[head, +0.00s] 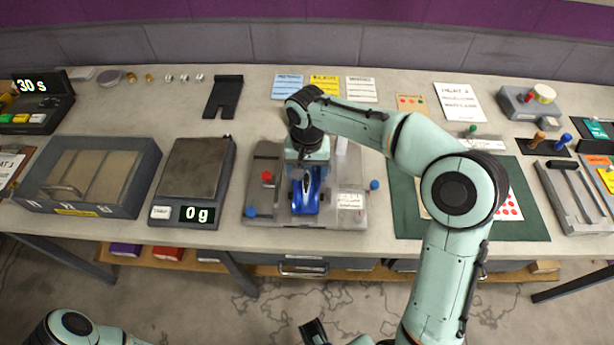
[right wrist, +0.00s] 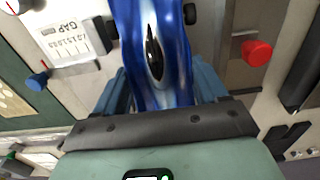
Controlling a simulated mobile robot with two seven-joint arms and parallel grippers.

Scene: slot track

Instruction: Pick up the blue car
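The blue car (head: 304,199) is on the grey track board (head: 262,212) in the middle of the table, its nose toward me in the head view. My right gripper (head: 307,176) reaches down over the car's rear part from above. In the right wrist view, the blue car (right wrist: 155,50) lies between the two fingers of my right gripper (right wrist: 160,85). The fingers are flush against its sides with no gap showing. The fingertips themselves are partly hidden by the car.
A scale (head: 197,167) reading 0 g and a grey box (head: 148,163) stand to the left. A green mat (head: 408,222) lies to the right.

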